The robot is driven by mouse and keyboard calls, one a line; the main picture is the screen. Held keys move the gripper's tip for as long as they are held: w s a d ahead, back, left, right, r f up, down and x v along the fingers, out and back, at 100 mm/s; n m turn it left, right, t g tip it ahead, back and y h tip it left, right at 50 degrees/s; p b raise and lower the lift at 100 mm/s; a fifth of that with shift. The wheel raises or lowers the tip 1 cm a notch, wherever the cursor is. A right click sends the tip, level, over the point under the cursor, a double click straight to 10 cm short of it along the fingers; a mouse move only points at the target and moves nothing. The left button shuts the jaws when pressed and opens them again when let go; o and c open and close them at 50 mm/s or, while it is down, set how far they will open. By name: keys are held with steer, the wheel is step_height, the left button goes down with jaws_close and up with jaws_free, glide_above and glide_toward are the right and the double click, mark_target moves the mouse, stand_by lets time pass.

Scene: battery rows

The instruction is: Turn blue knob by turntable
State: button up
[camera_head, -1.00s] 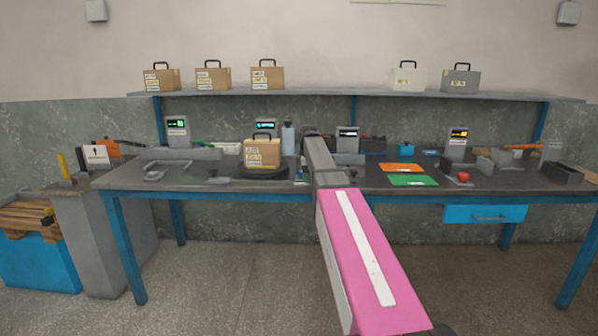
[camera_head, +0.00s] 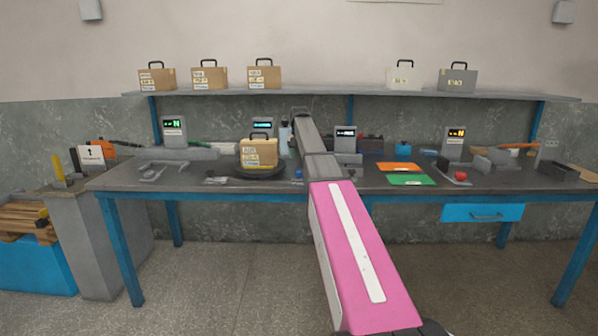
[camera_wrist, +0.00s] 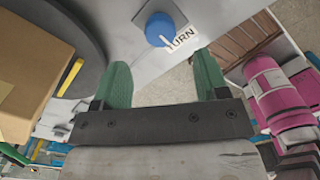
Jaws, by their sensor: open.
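The blue knob (camera_wrist: 160,28) sits on a grey plate on the bench top in the wrist view, beside a "TURN" label (camera_wrist: 181,38). In the head view the knob (camera_head: 299,174) is a small blue spot just left of my arm. The dark round turntable (camera_head: 262,172) carries a tan case (camera_head: 259,153); in the wrist view the turntable (camera_wrist: 88,62) is at the left. My gripper (camera_wrist: 163,80) is open, its two green fingers apart and empty, pointing toward the knob. The knob lies beyond the fingertips, roughly between their lines. The fingers are hidden in the head view.
The tan case (camera_wrist: 32,62) stands close to the gripper's left side in the wrist view. Orange (camera_head: 392,167) and green (camera_head: 410,180) mats lie right of my arm. Small display units stand along the bench back. A shelf (camera_head: 320,95) with several cases hangs above.

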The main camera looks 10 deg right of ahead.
mark_target(299, 171)
step_height(299, 171, down, 7)
steer(key=shift+f, duration=0.1)
stand_by(0.4)
steer(key=c, duration=0.9)
